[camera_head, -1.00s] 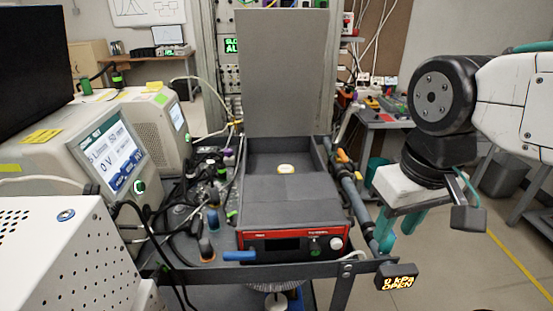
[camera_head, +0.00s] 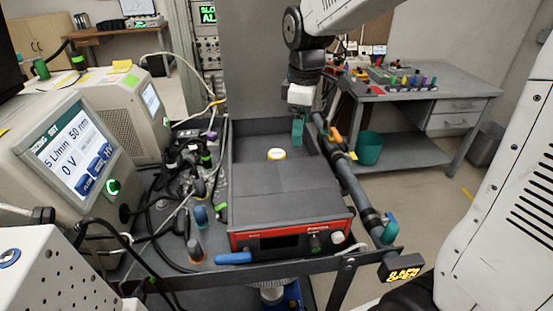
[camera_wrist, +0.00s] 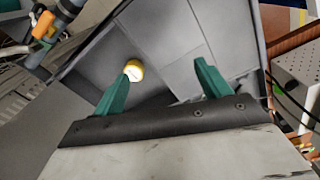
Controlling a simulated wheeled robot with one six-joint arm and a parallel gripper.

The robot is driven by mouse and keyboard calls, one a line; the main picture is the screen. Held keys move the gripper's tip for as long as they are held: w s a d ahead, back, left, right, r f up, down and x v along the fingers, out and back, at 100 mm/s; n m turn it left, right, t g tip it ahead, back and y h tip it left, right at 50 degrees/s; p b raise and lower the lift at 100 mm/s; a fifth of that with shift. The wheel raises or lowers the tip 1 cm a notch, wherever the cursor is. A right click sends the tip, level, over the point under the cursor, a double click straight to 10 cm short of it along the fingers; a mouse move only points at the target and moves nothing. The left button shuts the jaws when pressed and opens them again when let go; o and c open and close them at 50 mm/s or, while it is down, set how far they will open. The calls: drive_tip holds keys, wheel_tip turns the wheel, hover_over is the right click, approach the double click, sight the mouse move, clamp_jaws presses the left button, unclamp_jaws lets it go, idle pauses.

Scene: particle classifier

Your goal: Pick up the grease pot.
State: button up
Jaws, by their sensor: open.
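The grease pot appears to be the small round pot with a yellow rim and pale top (camera_head: 276,154). It stands on the grey surface inside the open black-walled box (camera_head: 240,135), behind the red-fronted unit. In the wrist view the pot (camera_wrist: 134,69) is beyond the tip of the left green finger, which overlaps its lower edge. My gripper (camera_head: 298,130) has green fingers and is up and to the right of the pot in the head view. In the wrist view my gripper (camera_wrist: 163,75) is open, with nothing between its fingers.
The open lid (camera_head: 262,90) stands upright behind the box. A pipe with valves (camera_head: 350,175) runs along its right side. The red-fronted unit (camera_head: 290,235) is at the front. Cables and fittings (camera_head: 190,190) crowd the left side. A workbench (camera_head: 425,90) stands at the back right.

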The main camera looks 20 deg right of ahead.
sight(275, 154)
drive_tip(key=w+f+n, duration=0.2)
drive_tip(key=w+f, duration=0.1)
drive_tip(key=w, duration=0.1)
drive_tip(key=w+a+f+n, duration=0.1)
drive_tip(key=w+f+n, duration=0.1)
drive_tip(key=w+f, duration=0.2)
drive_tip(key=w+f+n, duration=0.2)
drive_tip(key=w+f, duration=0.1)
drive_tip(key=w, duration=0.1)
drive_tip(key=shift+w+a+f, duration=0.2)
drive_tip(key=shift+a+f, duration=0.1)
drive_tip(key=f, duration=0.8)
drive_tip(key=shift+w, duration=0.3)
drive_tip(key=c, duration=1.1)
